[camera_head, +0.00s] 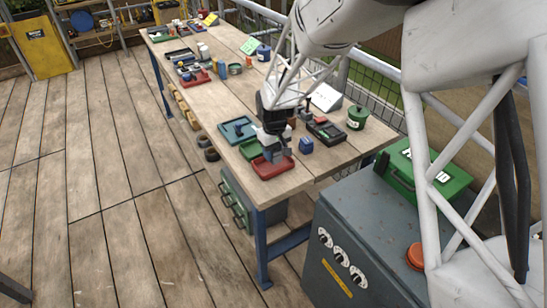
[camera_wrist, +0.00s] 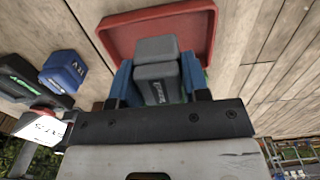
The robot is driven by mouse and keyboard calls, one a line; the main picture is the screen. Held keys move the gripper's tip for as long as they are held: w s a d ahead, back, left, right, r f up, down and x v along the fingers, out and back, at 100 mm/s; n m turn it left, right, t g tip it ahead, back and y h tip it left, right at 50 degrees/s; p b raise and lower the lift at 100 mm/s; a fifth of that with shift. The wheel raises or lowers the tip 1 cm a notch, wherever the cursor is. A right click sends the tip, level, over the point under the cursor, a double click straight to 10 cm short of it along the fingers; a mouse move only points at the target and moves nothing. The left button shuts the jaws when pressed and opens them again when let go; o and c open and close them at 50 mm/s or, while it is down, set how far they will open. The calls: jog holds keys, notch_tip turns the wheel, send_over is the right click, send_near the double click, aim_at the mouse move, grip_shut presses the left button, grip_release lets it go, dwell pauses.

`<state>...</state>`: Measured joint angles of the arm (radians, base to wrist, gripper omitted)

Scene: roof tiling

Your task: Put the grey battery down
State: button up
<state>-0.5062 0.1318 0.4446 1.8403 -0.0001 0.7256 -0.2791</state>
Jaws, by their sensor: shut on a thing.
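My gripper (camera_head: 275,146) is above the near end of the workbench. In the wrist view my gripper (camera_wrist: 157,78) has its two blue fingers closed on the sides of the grey battery (camera_wrist: 157,82), a dark grey block with a narrower top part. The battery appears over the red tray (camera_wrist: 118,37). In the head view the red tray (camera_head: 283,172) lies near the bench's front edge, right under the gripper. The battery is mostly hidden there by the gripper. I cannot tell whether it touches the tray floor.
A blue block (camera_head: 306,145) stands just right of the gripper; it also shows in the wrist view (camera_wrist: 64,72). A green tray (camera_head: 249,149) and a teal tray (camera_head: 230,131) lie behind the red tray. A dark tray (camera_head: 327,131) and green pot (camera_head: 357,117) are to the right.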

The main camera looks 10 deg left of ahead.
aim_at(274, 157)
jog(key=shift+w+a, duration=0.25)
jog(key=shift+w, duration=0.15)
jog(key=shift+f, duration=1.8)
jog(key=shift+f, duration=0.1)
jog(key=o, duration=1.1)
notch_tip(274, 157, up, 12)
jog(key=shift+r, duration=0.1)
